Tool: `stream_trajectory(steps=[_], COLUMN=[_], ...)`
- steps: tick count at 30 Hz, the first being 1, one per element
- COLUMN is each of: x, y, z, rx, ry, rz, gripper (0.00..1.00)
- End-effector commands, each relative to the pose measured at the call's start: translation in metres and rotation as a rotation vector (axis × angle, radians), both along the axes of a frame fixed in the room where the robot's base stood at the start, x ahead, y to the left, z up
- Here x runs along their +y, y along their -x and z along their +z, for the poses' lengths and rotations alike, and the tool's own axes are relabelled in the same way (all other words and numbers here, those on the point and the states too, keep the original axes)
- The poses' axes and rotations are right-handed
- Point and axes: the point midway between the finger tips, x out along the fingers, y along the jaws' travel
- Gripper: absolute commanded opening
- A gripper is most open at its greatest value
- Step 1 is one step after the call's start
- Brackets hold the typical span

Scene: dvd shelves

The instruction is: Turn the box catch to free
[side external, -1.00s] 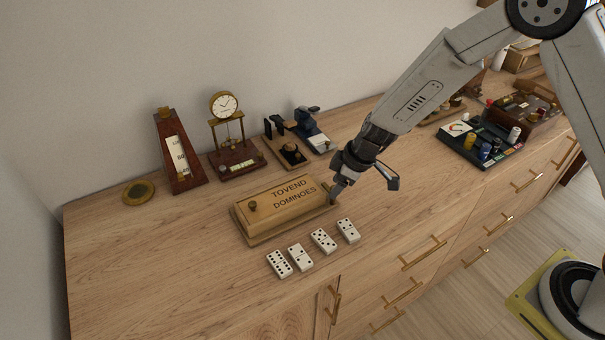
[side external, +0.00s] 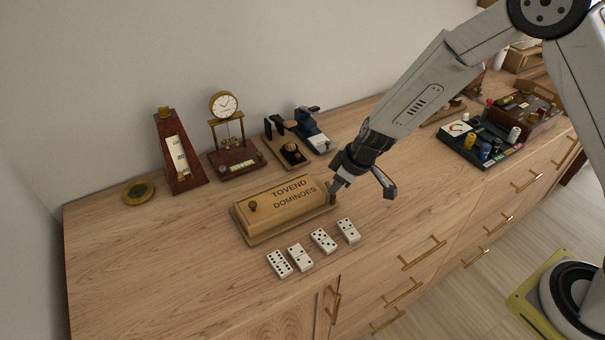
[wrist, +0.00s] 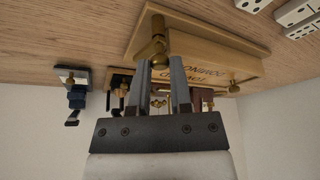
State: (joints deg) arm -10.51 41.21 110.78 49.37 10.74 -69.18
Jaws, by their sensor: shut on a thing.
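The wooden box (side external: 287,204) marked "TOVEND DOMINOES" lies on the cabinet top, and in the wrist view (wrist: 215,50) it shows upside down. The small brass catch (wrist: 155,45) is at the box's end, between my fingertips. My gripper (side external: 334,190) is at the box's right end and is shut on the catch; its two grey fingers also show in the wrist view (wrist: 160,62). In the side view the fingertips partly hide the catch.
Several dominoes (side external: 323,240) lie in front of the box. A metronome (side external: 179,155), a brass clock (side external: 229,135) and small devices (side external: 290,145) stand behind it. A black tray (side external: 480,142) is to the right. The wood between box and tray is clear.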

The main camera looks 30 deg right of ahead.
Motion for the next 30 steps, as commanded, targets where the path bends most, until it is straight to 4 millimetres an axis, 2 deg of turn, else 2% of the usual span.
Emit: stream_trajectory(steps=[15, 29, 30], x=[0.0, 0.0001, 0.0002], y=[0.0014, 0.0011, 0.001], z=[-0.0005, -0.0003, -0.0004], rx=[0.001, -0.001, -0.001], ry=[0.002, 0.0, 0.0], rz=[-0.151, -0.178, -0.178], gripper=[0.0, 0.0, 0.28])
